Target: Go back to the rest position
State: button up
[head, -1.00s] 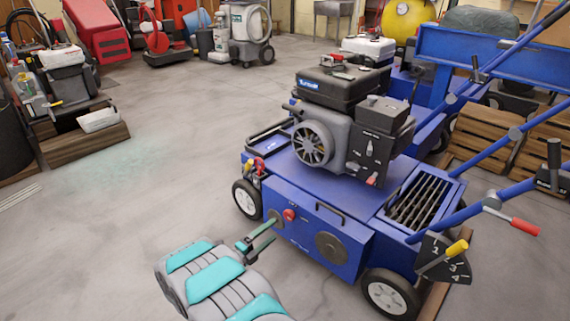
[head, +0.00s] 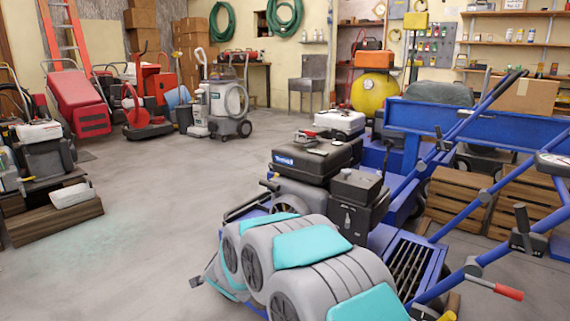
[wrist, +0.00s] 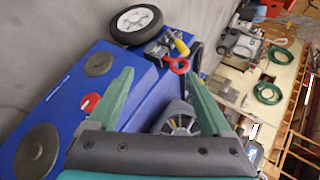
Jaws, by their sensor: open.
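My gripper (wrist: 160,74) shows in the wrist view with its two green fingers apart and nothing between them. Beyond the fingers is the blue aerator (wrist: 62,95), with a red knob (wrist: 90,102) near the left finger and a red ring (wrist: 179,65) past the fingertips. In the head view my grey and teal arm is folded up in front of the blue aerator (head: 425,262) and covers much of its front side. My gripper is mostly hidden behind the arm there.
A black engine (head: 318,157) sits on the aerator, and blue handlebars rise at right. Wooden crates (head: 458,200) stand behind it. A low wooden platform (head: 55,222) with machines is at left. A yellow tank (head: 375,94) stands at the back. The grey floor at centre left is clear.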

jog(key=s+d+r+n+g+y, duration=0.1)
jog(key=s+d+r+n+g, duration=0.15)
jog(key=s+d+n, duration=0.4)
jog(key=s+d+r+n+g+y, duration=0.1)
jog(key=s+d+r+g, duration=0.2)
jog(key=s, duration=0.6)
jog(key=s+d+n+g+h, duration=0.1)
jog(key=s+d+n+g, duration=0.1)
jog(key=s+d, duration=0.7)
jog(key=s+d+r+n+g+h, duration=0.15)
jog(key=s+d, duration=0.35)
jog(key=s, duration=0.8)
jog(key=s+d+f+n+g+h, duration=0.1)
jog(key=s+d+n+g+h, duration=0.15)
jog(key=s+d, duration=0.7)
notch_tip(320, 180, up, 13)
jog(key=s+a+p, duration=0.1)
jog(key=s+p, duration=0.1)
jog(key=p, duration=1.1)
jog(key=shift+s+r+g, duration=0.2)
jog(key=shift+s+g, duration=0.15)
jog(key=shift+g, duration=0.1)
jog(key=shift+a, duration=0.1)
jog(key=shift+c, duration=0.3)
